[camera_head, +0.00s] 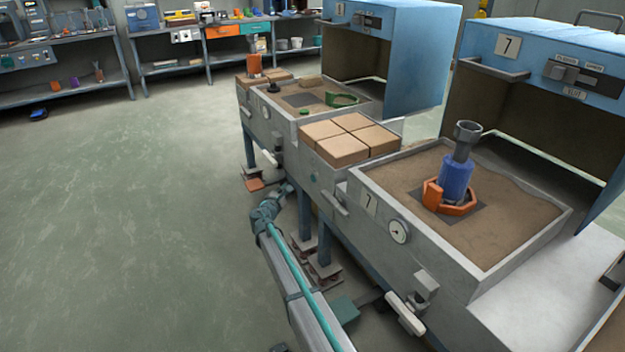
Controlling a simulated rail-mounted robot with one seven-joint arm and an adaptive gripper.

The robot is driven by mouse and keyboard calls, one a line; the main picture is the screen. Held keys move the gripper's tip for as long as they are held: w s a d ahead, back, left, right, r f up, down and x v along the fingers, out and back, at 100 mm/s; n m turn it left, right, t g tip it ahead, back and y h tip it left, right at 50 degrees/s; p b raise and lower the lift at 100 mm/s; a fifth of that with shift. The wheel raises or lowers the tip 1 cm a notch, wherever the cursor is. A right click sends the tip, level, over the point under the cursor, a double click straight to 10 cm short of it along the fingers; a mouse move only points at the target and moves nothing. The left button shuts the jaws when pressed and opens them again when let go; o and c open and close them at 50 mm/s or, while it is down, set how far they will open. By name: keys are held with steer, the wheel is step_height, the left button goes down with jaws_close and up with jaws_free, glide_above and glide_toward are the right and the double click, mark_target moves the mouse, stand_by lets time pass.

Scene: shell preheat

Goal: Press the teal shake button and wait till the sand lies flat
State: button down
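The near sand box (503,264), marked 7, holds brown sand (500,228). The sand looks uneven, with a raised, wavy edge along the back right. A blue cylinder with a grey top (456,178) stands upright in an orange ring (458,208) on a dark square in the sand. My arm reaches up from the bottom; my gripper (285,190) is small at its far end, apart from the button, its fingers unclear.
Tan blocks (350,137) lie beside the near box. A gauge (399,231) and a white-handled lever (405,313) project from the bench front. A farther sand box (367,117) holds a green ring (342,99). Blue hoods (545,65) stand behind. The floor (130,200) at left is clear.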

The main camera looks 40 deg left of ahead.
steer(key=w+d, duration=0.3)
steer(key=w, duration=0.5)
steer(key=shift+d, duration=0.2)
steer(key=shift+w, duration=0.2)
stand_by(1.5)
steer(key=shift+w+d, duration=0.15)
steer(key=shift+w, duration=0.1)
steer(key=shift+w+d, duration=0.2)
steer(key=shift+w, duration=0.25)
stand_by(0.7)
steer(key=shift+s, duration=0.15)
steer(key=shift+s+a+b, duration=0.3)
steer(key=shift+s, duration=0.35)
steer(key=shift+s, duration=0.15)
steer(key=shift+s+a, duration=0.35)
steer(key=shift+s, duration=0.4)
steer(key=shift+s+a, duration=0.3)
steer(key=shift+s, duration=0.4)
steer(key=shift+s+a, duration=0.35)
steer(key=shift+s, duration=0.4)
